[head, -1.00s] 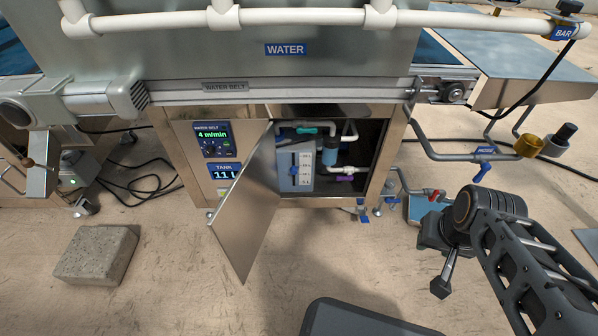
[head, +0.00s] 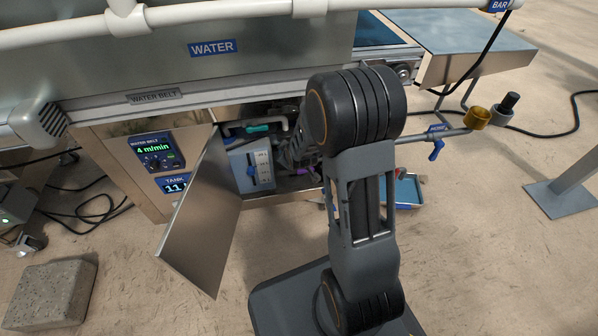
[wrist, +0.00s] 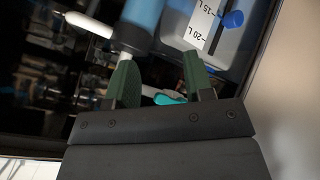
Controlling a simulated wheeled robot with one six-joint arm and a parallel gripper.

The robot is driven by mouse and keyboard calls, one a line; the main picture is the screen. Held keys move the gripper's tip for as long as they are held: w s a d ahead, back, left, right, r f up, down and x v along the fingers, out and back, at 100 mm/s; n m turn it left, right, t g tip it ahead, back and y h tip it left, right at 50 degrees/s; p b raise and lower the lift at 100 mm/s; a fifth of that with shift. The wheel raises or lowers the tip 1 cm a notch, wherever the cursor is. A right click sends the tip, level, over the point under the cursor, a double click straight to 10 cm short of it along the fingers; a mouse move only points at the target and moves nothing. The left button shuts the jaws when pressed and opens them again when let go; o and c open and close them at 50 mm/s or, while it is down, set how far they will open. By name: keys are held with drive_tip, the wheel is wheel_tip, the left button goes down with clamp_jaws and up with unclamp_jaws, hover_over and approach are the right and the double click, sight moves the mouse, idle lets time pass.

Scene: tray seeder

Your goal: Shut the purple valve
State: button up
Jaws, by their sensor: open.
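The purple valve shows only as a small purple patch (head: 302,171) low in the open cabinet in the head view, partly covered by my arm. Which way its handle lies cannot be told. I cannot make it out in the wrist view. My gripper (wrist: 160,62) is open, its two green fingers apart inside the dark cabinet. A white pipe and a teal handle (wrist: 165,98) show between and beyond the fingers, with a blue cylinder (wrist: 143,18) just past them. Whether the fingers touch anything cannot be told. In the head view my arm hides the gripper.
The cabinet door (head: 203,220) stands open on the left. A water tank with a litre scale (head: 250,168) and blue slider fills the cabinet's left side. A blue-handled valve (head: 436,146) is on a pipe outside, at right. A stone block (head: 50,292) lies on the floor.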

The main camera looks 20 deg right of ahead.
wheel_tip(320, 180, down, 12)
drive_tip(key=w+d+n+t, duration=0.3)
drive_tip(key=n, duration=0.1)
drive_tip(key=n+t+h, duration=0.2)
drive_tip(key=n+t, duration=0.3)
approach(300, 173)
drive_tip(key=w+b, duration=0.1)
drive_tip(key=w, duration=0.2)
drive_tip(key=w+d+b, duration=0.1)
drive_tip(key=w+b, duration=0.2)
drive_tip(key=w, duration=0.2)
drive_tip(key=shift+w+d+f, duration=0.2)
drive_tip(key=shift+w+f, duration=0.1)
drive_tip(key=shift+w+d+r+b, duration=0.15)
drive_tip(key=shift+w+b, duration=0.25)
drive_tip(key=shift+w, duration=0.6)
clamp_jaws()
